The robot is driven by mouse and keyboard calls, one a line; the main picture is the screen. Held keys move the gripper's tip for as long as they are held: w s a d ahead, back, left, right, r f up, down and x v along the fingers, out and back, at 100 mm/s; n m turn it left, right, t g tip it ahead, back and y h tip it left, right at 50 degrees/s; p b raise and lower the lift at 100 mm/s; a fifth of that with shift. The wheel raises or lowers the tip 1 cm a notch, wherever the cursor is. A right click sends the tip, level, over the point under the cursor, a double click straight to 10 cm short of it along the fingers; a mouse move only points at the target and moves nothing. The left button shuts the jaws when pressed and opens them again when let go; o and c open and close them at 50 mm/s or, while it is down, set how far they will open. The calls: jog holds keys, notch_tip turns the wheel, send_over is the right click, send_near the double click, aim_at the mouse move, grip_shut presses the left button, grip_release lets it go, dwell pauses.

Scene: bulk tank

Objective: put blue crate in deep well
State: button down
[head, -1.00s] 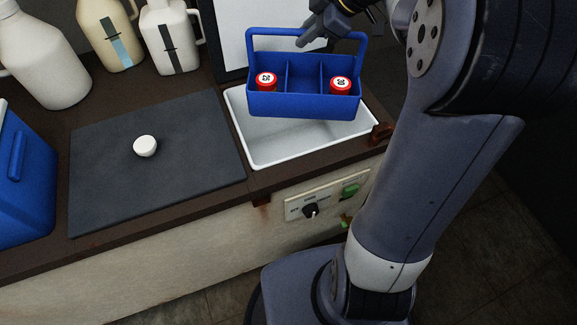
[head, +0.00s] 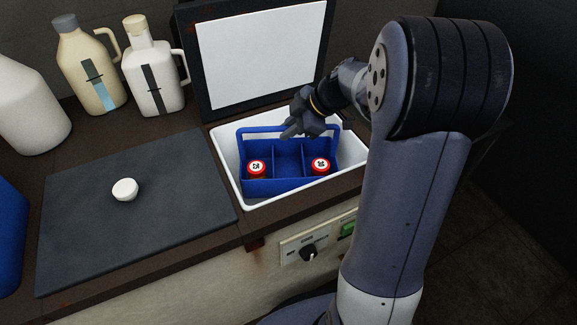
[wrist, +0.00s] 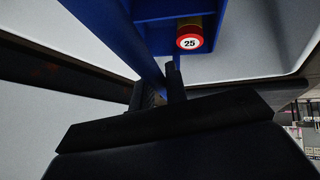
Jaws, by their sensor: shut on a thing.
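The blue crate (head: 288,161) is an open carrier with a top handle and dividers. It sits low inside the white deep well (head: 228,165), within its rim; whether it rests on the bottom cannot be told. Two red-capped items (head: 256,168) (head: 320,166) stand in its left and right compartments. My gripper (head: 291,131) is shut on the crate's handle at its top. In the wrist view the fingers (wrist: 158,88) close around the blue handle bar, and one red-and-white cap (wrist: 190,40) marked 25 shows in the crate.
A dark mat (head: 130,230) with a white round knob (head: 124,189) lies left of the well. Jugs (head: 155,75) stand behind it. A raised lid with a white panel (head: 262,55) stands behind the well. A control panel (head: 318,245) is on the front face.

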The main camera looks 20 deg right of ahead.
notch_tip(320, 180, down, 13)
jog(key=shift+r+b, duration=0.2)
jog(key=shift+b, duration=0.8)
jog(key=shift+f, duration=0.1)
jog(key=c, duration=1.4)
grip_release()
jog(key=p+v, duration=0.1)
jog(key=v, duration=1.1)
jog(key=shift+p, duration=0.3)
